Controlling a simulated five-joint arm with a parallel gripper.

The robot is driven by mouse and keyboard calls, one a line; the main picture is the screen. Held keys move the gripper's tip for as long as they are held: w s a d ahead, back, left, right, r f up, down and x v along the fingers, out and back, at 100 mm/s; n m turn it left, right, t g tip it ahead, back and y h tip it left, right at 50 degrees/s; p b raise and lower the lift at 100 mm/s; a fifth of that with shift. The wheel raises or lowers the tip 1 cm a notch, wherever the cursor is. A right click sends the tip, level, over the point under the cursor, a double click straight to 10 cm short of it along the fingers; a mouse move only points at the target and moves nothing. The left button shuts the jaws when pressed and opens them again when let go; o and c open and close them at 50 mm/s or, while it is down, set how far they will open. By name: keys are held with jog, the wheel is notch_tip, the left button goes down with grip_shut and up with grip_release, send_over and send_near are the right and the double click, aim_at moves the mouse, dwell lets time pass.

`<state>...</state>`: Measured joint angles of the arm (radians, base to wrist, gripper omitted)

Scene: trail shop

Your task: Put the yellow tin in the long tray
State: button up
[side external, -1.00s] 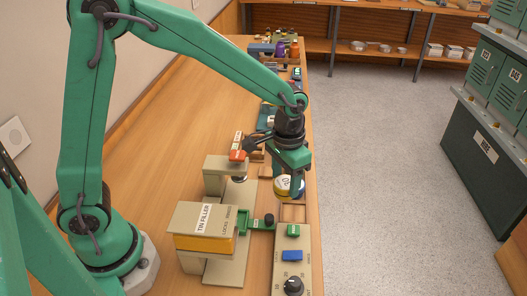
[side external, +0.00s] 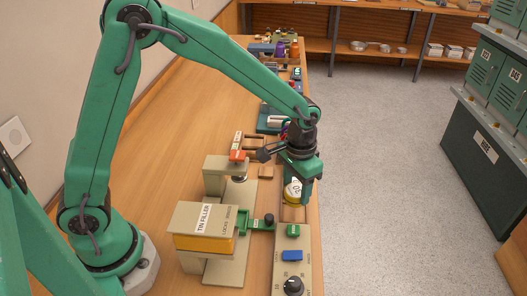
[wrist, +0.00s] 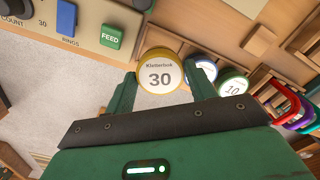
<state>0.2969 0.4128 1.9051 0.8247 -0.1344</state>
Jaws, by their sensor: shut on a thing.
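The yellow tin (wrist: 160,72) has a white lid marked 30 and sits between the two green fingers of my gripper (wrist: 162,82) in the wrist view. My gripper is shut on it. In the side external view the yellow tin (side external: 292,193) shows under my gripper (side external: 299,182), above the right edge of the bench. A shallow wooden tray (side external: 293,221) lies at that edge, just below the tin in the picture. I cannot tell whether the tin touches it.
A blue-rimmed tin (wrist: 206,67) and a green-rimmed tin marked 10 (wrist: 233,88) stand close beside the yellow tin. The tin filler (side external: 205,222) and a panel with green FEED button (side external: 293,231) and a knob stand in front. The bench (side external: 190,120) is clear at left.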

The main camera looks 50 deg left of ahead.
jog(key=shift+f, duration=1.5)
jog(key=shift+f, duration=0.95)
dwell(1.6)
jog(key=o, duration=1.5)
jog(key=shift+r, duration=0.2)
jog(key=shift+r, duration=3.85)
